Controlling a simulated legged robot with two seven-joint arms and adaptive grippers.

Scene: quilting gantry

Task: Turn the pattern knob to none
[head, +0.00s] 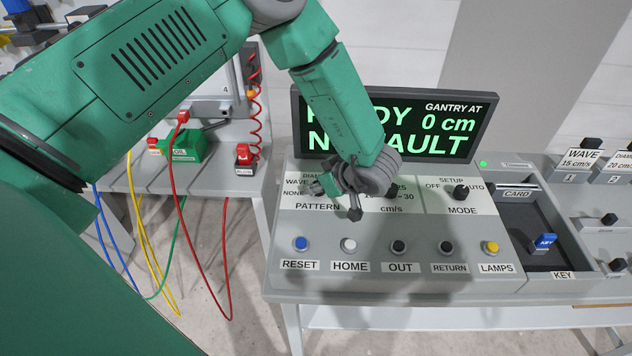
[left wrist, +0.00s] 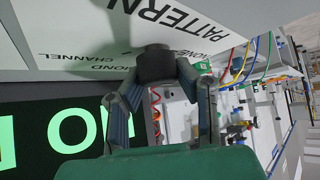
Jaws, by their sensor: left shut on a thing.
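My left gripper (head: 338,198) reaches down over the PATTERN section of the grey control panel (head: 330,285). It hides the pattern knob in the head view. In the left wrist view the black pattern knob (left wrist: 156,65) sits between the two fingertips, and the gripper is shut on it. The labels NONE and WAVE show left of the gripper in the head view, and DIAMOND is partly covered. Which label the knob points to cannot be told. My right gripper is not in view.
The mode knob (head: 461,192) stands right of the gripper. Below is a row of buttons, including blue RESET (head: 301,243) and yellow LAMPS (head: 492,247). A display (head: 480,130) behind is partly covered by my arm. A card tray (head: 520,215) lies at right.

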